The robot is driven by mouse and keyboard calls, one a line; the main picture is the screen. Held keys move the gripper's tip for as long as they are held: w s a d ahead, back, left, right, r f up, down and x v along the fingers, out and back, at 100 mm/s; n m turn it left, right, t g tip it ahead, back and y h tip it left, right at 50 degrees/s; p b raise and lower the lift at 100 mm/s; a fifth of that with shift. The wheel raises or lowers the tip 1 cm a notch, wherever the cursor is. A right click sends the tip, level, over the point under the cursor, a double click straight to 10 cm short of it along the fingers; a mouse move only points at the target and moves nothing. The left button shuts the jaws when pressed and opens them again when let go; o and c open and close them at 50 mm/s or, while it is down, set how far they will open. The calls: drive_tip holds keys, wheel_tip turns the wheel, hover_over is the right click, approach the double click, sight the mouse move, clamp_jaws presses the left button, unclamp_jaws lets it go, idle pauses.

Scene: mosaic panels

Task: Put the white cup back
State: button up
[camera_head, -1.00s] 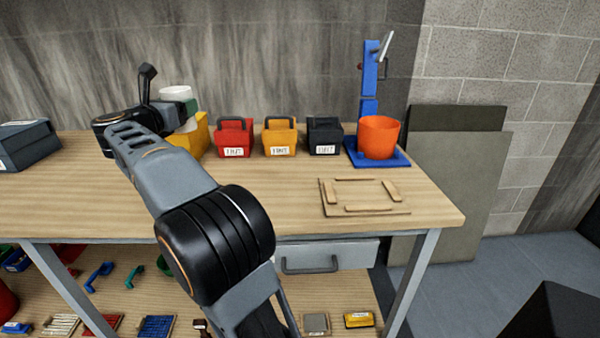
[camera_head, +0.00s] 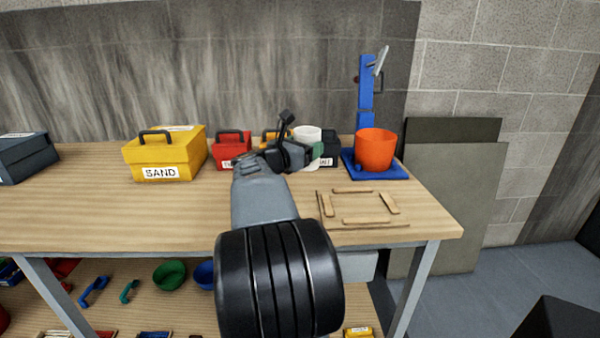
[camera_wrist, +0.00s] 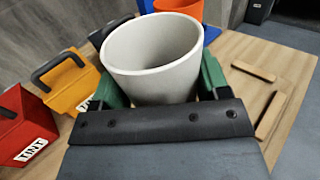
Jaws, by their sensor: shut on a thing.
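The white cup (camera_head: 307,134) is held upright by my gripper (camera_head: 317,153) above the back of the workbench. In the wrist view the white cup (camera_wrist: 150,60) sits between the green fingertips of my gripper (camera_wrist: 155,85), which press on its left and right sides. The cup's inside looks empty from the part I see. In the head view it is in front of the dark box, and my arm hides part of the boxes behind.
A wooden strip frame (camera_head: 366,221) lies on the workbench (camera_head: 120,220) at right. An orange bucket (camera_head: 375,150) stands on a blue stand (camera_head: 400,172). A yellow SAND box (camera_head: 165,155), a red box (camera_head: 231,142) and a yellow box (camera_wrist: 75,88) line the back. The left front is clear.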

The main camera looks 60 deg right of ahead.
drive_tip(key=w+d+f, duration=0.4)
drive_tip(key=f, duration=0.1)
drive_tip(key=w+d+f, duration=0.2)
drive_tip(key=shift+d+f, duration=0.2)
drive_tip(key=shift+d, duration=0.2)
drive_tip(key=shift+w+d+f, duration=0.2)
drive_tip(key=shift+w+f, duration=0.05)
drive_tip(key=shift+f, duration=0.15)
drive_tip(key=shift+f+b, duration=0.3)
drive_tip(key=shift+f, duration=1.15)
drive_tip(key=shift+f+b, duration=0.2)
drive_tip(key=shift+b, duration=0.1)
drive_tip(key=o, duration=1)
drive_tip(key=shift+o, duration=0.2)
drive_tip(key=shift+r, duration=0.1)
drive_tip(key=shift+r, duration=0.15)
drive_tip(key=a, duration=0.4)
drive_tip(key=w+a, duration=0.1)
drive_tip(key=a, duration=0.3)
drive_tip(key=w+a, duration=0.1)
drive_tip(key=a, duration=0.3)
